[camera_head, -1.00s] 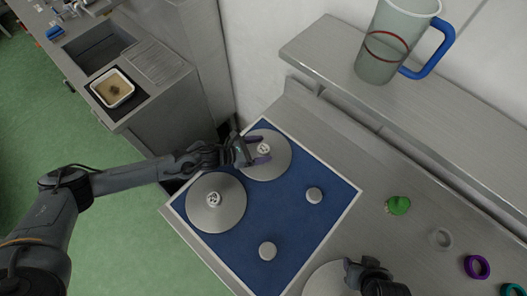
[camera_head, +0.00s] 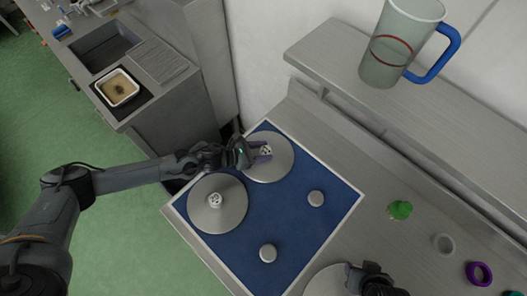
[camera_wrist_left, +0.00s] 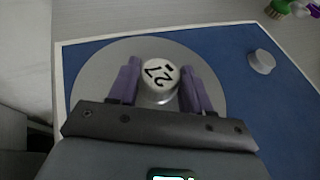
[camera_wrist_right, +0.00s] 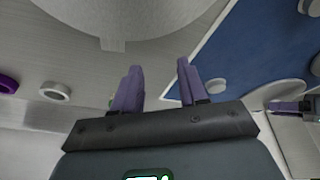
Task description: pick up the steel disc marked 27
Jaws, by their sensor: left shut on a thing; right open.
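The steel disc marked 27 (camera_head: 277,171) is at the upper corner of the blue mat (camera_head: 288,219). It also shows in the left wrist view (camera_wrist_left: 98,80), where its white-topped knob (camera_wrist_left: 158,72) reads 27. My left gripper (camera_head: 264,152) is shut on this knob, with one purple finger on each side. I cannot tell whether the disc touches the mat. My right gripper (camera_head: 362,268) is open and empty near the bottom of the head view, by another disc. In the right wrist view its fingers (camera_wrist_right: 158,68) are spread with nothing between them.
A second knobbed disc (camera_head: 217,218) lies on the mat, close to the first. Two small grey knobs (camera_head: 316,198) (camera_head: 267,253) stand on the mat. A jug (camera_head: 383,62) stands on the shelf; green, grey and purple (camera_head: 479,273) items lie at right.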

